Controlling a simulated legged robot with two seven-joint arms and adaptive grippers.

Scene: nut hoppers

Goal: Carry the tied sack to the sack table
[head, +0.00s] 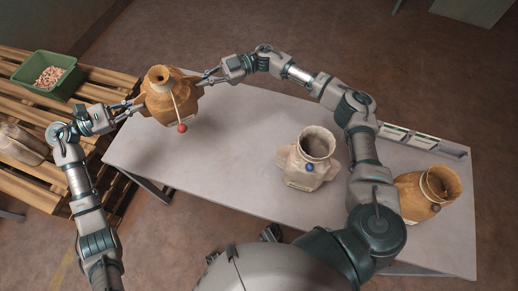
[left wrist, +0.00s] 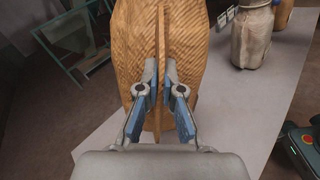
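A tan woven sack (head: 172,100) with a narrow neck, a cord and a red ball hangs between my two grippers over the far left corner of the grey table (head: 225,165). My left gripper (head: 136,105) is shut on the sack's left side. In the left wrist view, the fingers (left wrist: 160,95) pinch the side seam of the sack (left wrist: 135,50). My right gripper (head: 205,80) is shut on the sack's right side. The gap between the sack's bottom and the table is hard to judge.
An orange-brown sack (head: 418,197) is at the right end, near a grey compartment tray (head: 425,142). Wooden pallets (head: 25,185) at left hold a green bin of nuts (head: 48,90) and a lying sack (head: 22,143).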

